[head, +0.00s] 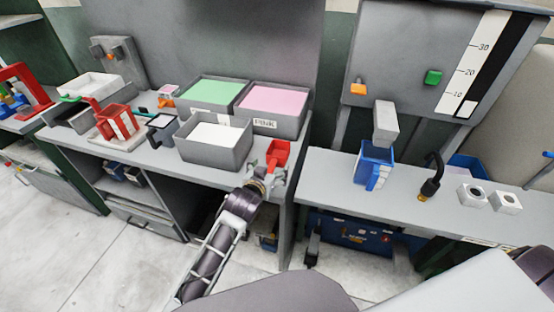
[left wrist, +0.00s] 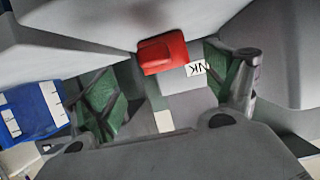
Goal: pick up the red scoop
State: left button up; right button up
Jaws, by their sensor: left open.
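The red scoop (head: 278,152) lies near the front right corner of the left bench, right of the grey bin with white contents. In the left wrist view the red scoop (left wrist: 162,53) shows ahead of the fingers, near the top middle. My left gripper (head: 265,177) is open just in front of the scoop, at the bench's front edge. Its green-padded fingers (left wrist: 163,82) stand apart with nothing gripped between them. Whether either finger touches the scoop cannot be told. My right gripper is not in view.
A grey bin with white contents (head: 216,159) stands close left of the scoop. Bins with green (head: 209,93) and pink (head: 273,101) contents stand behind. The right bench (head: 330,178) holds a blue container (head: 374,165) and a black-handled tool (head: 432,179). A gap separates the benches.

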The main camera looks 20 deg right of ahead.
aim_at(273, 162)
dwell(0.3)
pick_arm(q)
jog(key=shift+w+r+x, duration=0.1)
jog(key=shift+r+x, duration=0.05)
jog(key=shift+x, duration=0.7)
jog(key=shift+w+r+x, duration=0.1)
jog(key=shift+r+x, duration=0.05)
jog(key=shift+x, duration=1.55)
jog(key=shift+a, duration=0.1)
jog(key=shift+c, duration=0.2)
jog(key=c, duration=1)
